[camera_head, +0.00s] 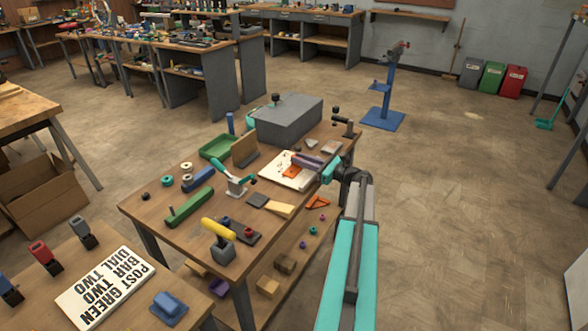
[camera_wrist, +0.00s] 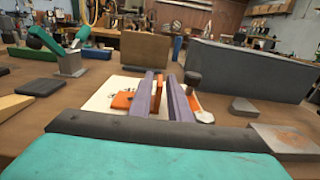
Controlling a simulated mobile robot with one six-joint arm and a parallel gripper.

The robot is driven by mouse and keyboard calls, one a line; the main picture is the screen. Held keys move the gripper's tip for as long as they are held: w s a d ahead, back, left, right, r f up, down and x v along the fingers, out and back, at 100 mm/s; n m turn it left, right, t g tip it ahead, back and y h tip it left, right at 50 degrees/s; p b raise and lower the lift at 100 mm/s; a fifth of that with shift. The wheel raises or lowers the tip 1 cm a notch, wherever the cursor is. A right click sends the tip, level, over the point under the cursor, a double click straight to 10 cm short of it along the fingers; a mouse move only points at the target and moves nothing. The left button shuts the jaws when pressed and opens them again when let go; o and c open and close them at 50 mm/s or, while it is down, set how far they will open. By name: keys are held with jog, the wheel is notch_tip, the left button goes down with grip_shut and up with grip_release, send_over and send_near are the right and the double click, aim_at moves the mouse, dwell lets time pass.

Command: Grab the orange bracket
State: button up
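The orange bracket (camera_head: 291,171) lies on a white printed sheet (camera_head: 273,172) on the workbench. In the wrist view, the orange bracket (camera_wrist: 122,99) shows left of my left finger, and an orange upright part shows in the gap between the fingers. My gripper (camera_wrist: 161,78) has two long purple fingers standing apart, with a visible gap. In the head view my gripper (camera_head: 304,160) reaches in from the right, just beside the bracket. The fingers hide part of the bracket, and contact with it cannot be made out.
A large grey box (camera_head: 290,122) stands behind the sheet. A teal-handled clamp (camera_head: 236,184) is to the left, near a green tray (camera_head: 218,147). A dark-knobbed item (camera_wrist: 193,85) is close to my right finger. Another orange piece (camera_head: 317,202) lies on the lower shelf.

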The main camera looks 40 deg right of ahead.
grip_shut()
jog(key=shift+r, duration=0.25)
jog(key=shift+r, duration=0.5)
jog(key=shift+r+b, duration=0.4)
jog(key=shift+r, duration=0.55)
jog(key=s+a+r+b, duration=0.1)
jog(key=s+a, duration=0.2)
jog(key=s, duration=0.4)
jog(key=s+a+b, duration=0.1)
jog(key=s+a, duration=0.2)
jog(key=s, duration=0.4)
jog(key=shift+s+r, duration=0.35)
